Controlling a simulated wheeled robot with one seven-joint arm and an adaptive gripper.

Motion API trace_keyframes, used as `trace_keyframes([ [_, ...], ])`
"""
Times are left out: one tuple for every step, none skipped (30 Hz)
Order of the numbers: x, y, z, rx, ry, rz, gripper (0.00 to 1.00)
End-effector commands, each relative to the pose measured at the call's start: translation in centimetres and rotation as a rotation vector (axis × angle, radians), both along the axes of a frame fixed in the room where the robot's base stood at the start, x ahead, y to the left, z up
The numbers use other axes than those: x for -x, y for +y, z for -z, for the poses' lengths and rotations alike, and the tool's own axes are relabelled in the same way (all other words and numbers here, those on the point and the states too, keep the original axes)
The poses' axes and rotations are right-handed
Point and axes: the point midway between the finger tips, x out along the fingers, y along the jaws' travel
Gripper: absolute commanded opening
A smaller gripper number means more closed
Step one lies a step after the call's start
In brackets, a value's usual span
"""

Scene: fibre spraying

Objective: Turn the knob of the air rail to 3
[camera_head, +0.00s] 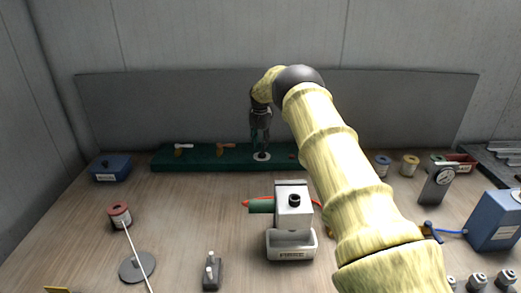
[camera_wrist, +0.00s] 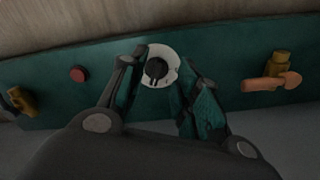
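The air rail (camera_head: 213,160) is a long dark green board at the back of the table. Its knob is a small black knob on a round white dial (camera_head: 262,156). In the wrist view the black knob (camera_wrist: 155,68) sits on the white dial (camera_wrist: 160,52), and its dial marks are too small to read. My gripper (camera_wrist: 159,82) points at the dial with its two fingers apart, one on each side of the knob. Contact with the knob cannot be told. In the head view my gripper (camera_head: 260,143) is right over the dial.
The rail also bears a white-handled valve (camera_head: 183,148), an orange-handled valve (camera_head: 227,146) and a red button (camera_wrist: 78,74). A white device marked FIBRE (camera_head: 292,215) stands mid-table. A blue box (camera_head: 111,168) is at left, a gauge (camera_head: 437,184) at right. Bare table lies before the rail.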

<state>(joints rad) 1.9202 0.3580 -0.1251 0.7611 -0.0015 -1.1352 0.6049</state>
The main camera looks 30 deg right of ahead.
Motion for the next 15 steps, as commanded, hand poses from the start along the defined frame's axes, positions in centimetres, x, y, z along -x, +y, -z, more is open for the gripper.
trace_keyframes([
  [0.0, 0.0, 0.8, 0.000, 0.004, 0.000, 0.32],
  [0.0, -0.1, 1.3, 0.000, 0.004, 0.001, 0.32],
  [0.0, -0.1, 1.8, 0.001, 0.003, 0.001, 0.32],
  [0.1, -0.2, 2.2, 0.001, 0.003, 0.002, 0.32],
  [0.1, -0.2, 2.6, 0.000, 0.004, 0.002, 0.32],
  [0.1, -0.2, 3.0, 0.000, 0.004, 0.003, 0.32],
  [0.1, -0.3, 3.3, 0.000, 0.002, 0.003, 0.32],
  [0.1, -0.3, 3.5, 0.000, 0.001, 0.003, 0.32],
  [0.1, -0.4, 3.9, 0.000, 0.001, 0.004, 0.32],
  [0.1, -0.4, 4.1, 0.001, 0.001, 0.004, 0.32],
  [0.1, -0.4, 4.3, 0.001, 0.001, 0.004, 0.32],
  [0.1, -0.4, 4.5, 0.000, 0.000, 0.004, 0.32],
  [0.1, -0.3, 4.6, 0.000, 0.000, 0.004, 0.32],
  [0.1, -0.3, 4.7, 0.000, 0.000, 0.004, 0.32],
  [0.1, -0.3, 4.9, 0.000, 0.000, 0.004, 0.32],
])
